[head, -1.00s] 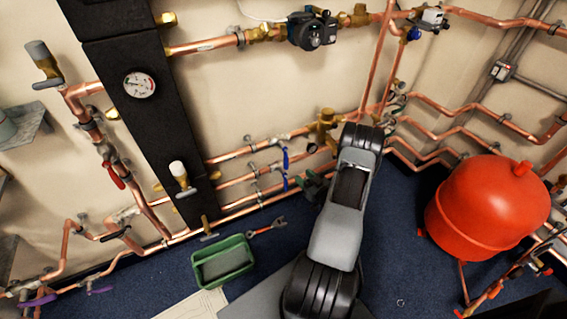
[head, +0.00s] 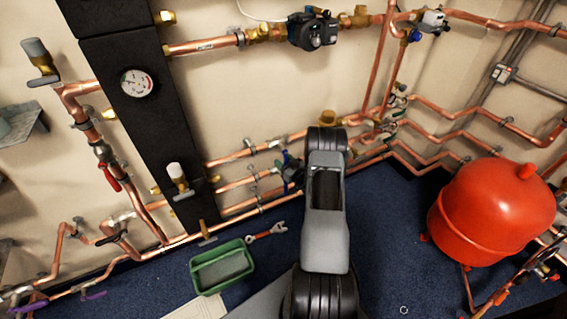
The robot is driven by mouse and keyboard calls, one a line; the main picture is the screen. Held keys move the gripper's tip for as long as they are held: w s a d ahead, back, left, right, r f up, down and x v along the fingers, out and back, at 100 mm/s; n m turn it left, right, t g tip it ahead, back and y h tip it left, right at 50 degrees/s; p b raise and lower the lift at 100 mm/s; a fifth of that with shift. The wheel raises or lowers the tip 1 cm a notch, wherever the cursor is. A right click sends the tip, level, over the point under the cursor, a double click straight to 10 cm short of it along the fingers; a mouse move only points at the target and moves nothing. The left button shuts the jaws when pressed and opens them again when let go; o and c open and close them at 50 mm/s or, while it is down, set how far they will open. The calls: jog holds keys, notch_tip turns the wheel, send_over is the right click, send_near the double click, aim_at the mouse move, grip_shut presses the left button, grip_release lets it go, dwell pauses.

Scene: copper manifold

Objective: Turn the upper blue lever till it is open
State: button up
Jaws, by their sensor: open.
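The upper blue lever (head: 286,158) is on the copper pipe run low on the wall, left of my arm; only a small part of it shows. A second blue lever sits just below, and is mostly hidden now. My gripper (head: 291,173) is a small dark shape beside the levers, left of my arm's forearm. It is open. Its fingertips are too small and too overlapped to tell whether they touch the upper lever or stand around it.
A green bin (head: 222,266) and a wrench (head: 266,233) lie on the blue floor at lower left. A red tank (head: 490,213) stands at right. A black column with a gauge (head: 138,83) stands left. Copper pipes line the wall. Floor between my arm and the tank is clear.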

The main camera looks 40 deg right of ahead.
grip_shut()
dwell(0.5)
